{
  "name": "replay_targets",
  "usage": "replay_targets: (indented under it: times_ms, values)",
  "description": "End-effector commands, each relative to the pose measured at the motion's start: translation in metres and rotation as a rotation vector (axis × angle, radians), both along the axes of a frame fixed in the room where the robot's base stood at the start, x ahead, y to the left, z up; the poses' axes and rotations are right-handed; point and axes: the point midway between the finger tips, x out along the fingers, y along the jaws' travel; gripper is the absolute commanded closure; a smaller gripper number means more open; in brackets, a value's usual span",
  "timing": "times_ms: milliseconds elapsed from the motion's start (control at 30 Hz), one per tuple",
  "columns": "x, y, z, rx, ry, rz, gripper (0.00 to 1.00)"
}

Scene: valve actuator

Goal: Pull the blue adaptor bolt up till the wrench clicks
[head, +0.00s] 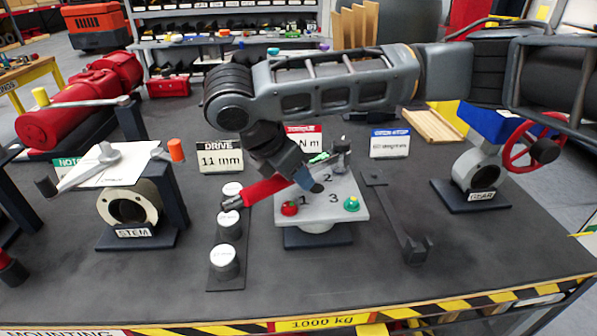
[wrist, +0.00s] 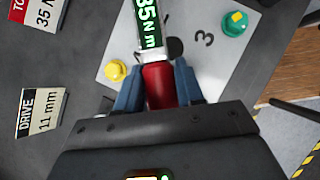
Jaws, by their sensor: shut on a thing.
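A torque wrench with a red handle (head: 265,188) lies across the grey adaptor plate (head: 330,211), numbered 1, 2, 3. My gripper (head: 308,182) comes down over the plate and is shut on the wrench. In the wrist view, its blue fingers (wrist: 157,80) sit either side of the red handle (wrist: 159,85), and the green display (wrist: 149,25) reads 35 N m. The wrench head (head: 341,153) is at the plate's back right; its exact seating is unclear. I cannot make out the blue adaptor bolt; the arm and wrench cover part of the plate.
A red bolt (head: 290,208) and a green bolt (head: 352,203) stand on the plate's front; a yellow one (wrist: 116,70) shows in the wrist view. White-topped sockets (head: 224,257) stand left, a dark tool (head: 402,225) lies right. The STEM stand (head: 132,207) is farther left.

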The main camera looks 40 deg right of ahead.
Motion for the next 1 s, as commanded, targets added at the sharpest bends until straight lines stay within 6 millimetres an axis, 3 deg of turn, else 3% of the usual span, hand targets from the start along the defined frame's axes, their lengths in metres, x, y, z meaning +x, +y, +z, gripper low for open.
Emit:
replay_targets:
  times_ms: [1000]
  values:
    - [0.017, -0.001, 0.002, -0.001, -0.001, -0.142, 1.00]
